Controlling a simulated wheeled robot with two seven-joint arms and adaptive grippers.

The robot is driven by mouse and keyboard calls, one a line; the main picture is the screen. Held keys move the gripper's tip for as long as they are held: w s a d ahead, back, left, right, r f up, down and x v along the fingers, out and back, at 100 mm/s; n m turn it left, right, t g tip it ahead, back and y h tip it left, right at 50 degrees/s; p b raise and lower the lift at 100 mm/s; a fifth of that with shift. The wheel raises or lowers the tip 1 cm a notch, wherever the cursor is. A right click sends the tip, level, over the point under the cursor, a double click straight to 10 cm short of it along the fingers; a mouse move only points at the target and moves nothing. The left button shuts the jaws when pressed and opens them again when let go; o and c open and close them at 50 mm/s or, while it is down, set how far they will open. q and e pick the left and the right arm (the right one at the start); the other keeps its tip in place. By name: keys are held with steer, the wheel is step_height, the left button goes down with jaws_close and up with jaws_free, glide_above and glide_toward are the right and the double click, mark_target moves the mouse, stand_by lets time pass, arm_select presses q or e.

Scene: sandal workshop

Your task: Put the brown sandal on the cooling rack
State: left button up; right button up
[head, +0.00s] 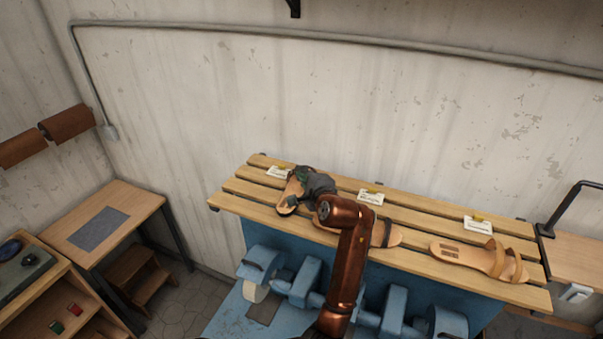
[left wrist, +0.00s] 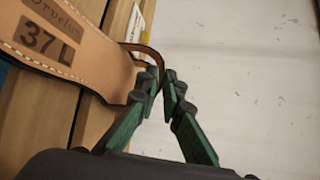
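A slatted wooden rack (head: 232,204) stands along the wall. A tan-soled sandal (head: 286,204) is at its left end, partly hidden by my left gripper (head: 304,177). In the left wrist view this sandal (left wrist: 88,48) is marked "37 L" and has a thin brown strap (left wrist: 152,52). My left gripper's green-padded fingertips (left wrist: 161,84) are close together with the strap pinched between them. The sole is over the slats; whether it rests fully on them I cannot tell. My right gripper is in neither view.
A sandal with a dark strap (head: 388,236) lies mid-rack, partly behind my arm. A sandal with brown straps (head: 470,260) lies at the right. Small cards (head: 478,224) stand along the back. A wooden table (head: 130,205) is at left.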

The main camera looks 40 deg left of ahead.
arm_select(q)
steer(key=o, duration=0.3)
steer(key=shift+s+r, duration=0.25)
steer(key=shift+s, duration=0.35)
steer(key=shift+w, duration=0.15)
steer(key=shift+w+f, duration=0.15)
steer(key=shift+w, duration=0.05)
steer(key=shift+d, duration=0.1)
steer(key=shift+s+d, duration=0.2)
steer(key=shift+d, duration=0.1)
steer(key=b+v, duration=0.1)
steer(key=v, duration=0.4)
steer(key=shift+s+b, duration=0.1)
steer(key=shift+b, duration=0.25)
steer(key=b+v, duration=0.1)
steer(key=v, duration=0.5)
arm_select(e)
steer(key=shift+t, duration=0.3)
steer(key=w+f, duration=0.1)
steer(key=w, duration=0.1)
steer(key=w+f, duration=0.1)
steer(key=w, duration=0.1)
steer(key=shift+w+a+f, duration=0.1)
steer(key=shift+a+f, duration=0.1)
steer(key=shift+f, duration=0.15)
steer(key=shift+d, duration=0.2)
